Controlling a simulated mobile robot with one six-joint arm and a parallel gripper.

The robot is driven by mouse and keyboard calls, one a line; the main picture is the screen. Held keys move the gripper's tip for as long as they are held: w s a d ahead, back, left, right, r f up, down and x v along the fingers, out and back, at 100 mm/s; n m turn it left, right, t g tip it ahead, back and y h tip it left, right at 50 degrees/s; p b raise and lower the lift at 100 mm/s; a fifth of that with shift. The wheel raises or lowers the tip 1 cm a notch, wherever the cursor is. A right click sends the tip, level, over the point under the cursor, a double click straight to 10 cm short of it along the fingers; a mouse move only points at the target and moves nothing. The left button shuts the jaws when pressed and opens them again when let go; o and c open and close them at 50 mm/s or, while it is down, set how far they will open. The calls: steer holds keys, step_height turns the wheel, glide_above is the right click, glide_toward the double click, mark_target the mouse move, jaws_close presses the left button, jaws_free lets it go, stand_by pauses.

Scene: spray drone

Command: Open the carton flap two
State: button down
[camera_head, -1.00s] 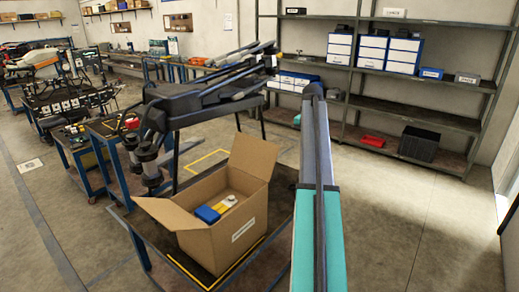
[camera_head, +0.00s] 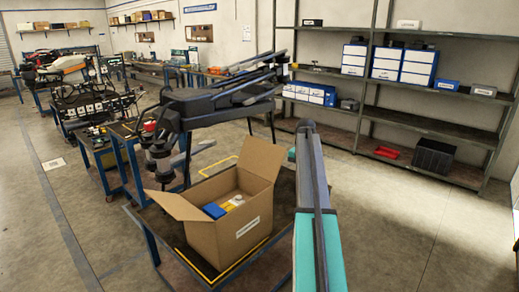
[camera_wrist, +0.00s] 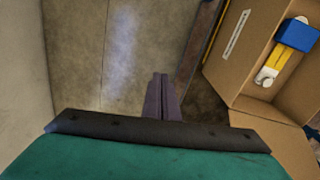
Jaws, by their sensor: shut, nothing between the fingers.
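An open cardboard carton (camera_head: 218,240) stands on a dark table to the left of my arm. One flap (camera_head: 172,206) leans outward at its left, and another flap (camera_head: 262,158) stands up at its back right. I cannot tell which is flap two. The carton (camera_wrist: 252,52) also fills the upper right of the wrist view, with a flap (camera_wrist: 278,143) splayed below it. My gripper (camera_wrist: 161,92) is shut and empty, over the floor beside the carton, apart from it in the picture. In the head view my arm hides the gripper.
A blue-topped item (camera_head: 214,210) and a yellow-and-white item (camera_head: 232,203) lie inside the carton. A large black drone frame (camera_head: 215,100) stands close behind it. Shelving (camera_head: 440,125) lines the back wall. The floor to the right is clear.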

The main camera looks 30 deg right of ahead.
steer(key=s+a+f+n+g+y+b, duration=0.1)
steer(key=a+f+n+b, duration=0.1)
steer(key=a+f, duration=1.2)
steer(key=a+f+n+g+b, duration=0.2)
steer(key=a+f, duration=0.9)
steer(key=f, duration=0.5)
steer(key=s+a+f+n+g+b, duration=0.1)
steer(key=s+a+f, duration=0.4)
steer(key=a+f, duration=0.3)
steer(key=s+a+f+n+g+b, duration=0.1)
steer(key=s+a+f+n, duration=0.1)
steer(key=s+a+f, duration=0.5)
steer(key=s+a+f+n+b, duration=0.1)
steer(key=s+a+f, duration=0.3)
steer(key=s, duration=0.4)
steer(key=s+a+f+n+b, duration=0.1)
steer(key=s+a+f+n, duration=0.2)
steer(key=s, duration=0.6)
steer(key=s+a+f+n+b, duration=0.1)
steer(key=s+a+f+n, duration=0.1)
steer(key=s+a+f, duration=0.4)
steer(key=shift+s+f+n+h, duration=0.3)
steer(key=shift+s+n+h, duration=0.1)
steer(key=shift+s, duration=0.75)
